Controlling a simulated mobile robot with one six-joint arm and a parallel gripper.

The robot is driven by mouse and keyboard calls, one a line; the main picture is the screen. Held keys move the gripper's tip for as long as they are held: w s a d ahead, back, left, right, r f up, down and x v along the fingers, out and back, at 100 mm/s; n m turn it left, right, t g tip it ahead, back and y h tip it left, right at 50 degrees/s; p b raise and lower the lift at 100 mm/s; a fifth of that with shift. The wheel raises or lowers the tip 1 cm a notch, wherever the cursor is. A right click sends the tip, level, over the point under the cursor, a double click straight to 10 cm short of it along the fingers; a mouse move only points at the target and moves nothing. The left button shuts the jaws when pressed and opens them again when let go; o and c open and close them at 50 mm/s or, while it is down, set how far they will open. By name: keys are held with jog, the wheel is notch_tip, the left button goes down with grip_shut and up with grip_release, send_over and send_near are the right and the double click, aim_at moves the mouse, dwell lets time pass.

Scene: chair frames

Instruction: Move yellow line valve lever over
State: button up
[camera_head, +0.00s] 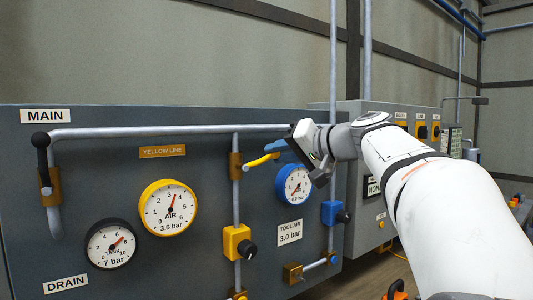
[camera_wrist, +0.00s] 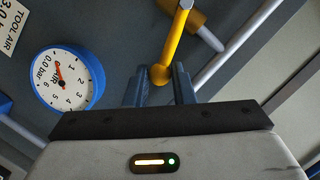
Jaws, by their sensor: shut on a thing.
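The yellow valve lever (camera_head: 262,160) sticks out to the right from a brass valve body (camera_head: 235,166) on the vertical grey pipe right of the yellow-rimmed gauge. It lies roughly across that pipe, tilted slightly up at its free end. In the wrist view the lever (camera_wrist: 175,40) runs down to a round knob between my two blue-grey fingers. My gripper (camera_wrist: 160,84) is shut on the lever's knob end. In the head view my gripper (camera_head: 276,148) is at the lever's free end, partly hidden by my wrist. The YELLOW LINE label (camera_head: 162,151) is left of the valve.
A blue-rimmed gauge (camera_head: 293,183) sits just below my gripper. A yellow regulator (camera_head: 238,242) is lower on the lever's pipe, and a blue one (camera_head: 333,213) is to the right. A black-knobbed lever (camera_head: 41,145) is at far left. A horizontal pipe (camera_head: 180,131) runs above the valve.

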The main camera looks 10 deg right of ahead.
jog(key=shift+f, duration=0.15)
jog(key=shift+o, duration=0.2)
jog(key=shift+w+d+f+b, duration=0.1)
jog(key=shift+d+f+b, duration=0.15)
jog(key=shift+f+b, duration=0.85)
jog(key=shift+r, duration=0.1)
jog(key=o, duration=0.8)
jog(key=shift+o, duration=0.2)
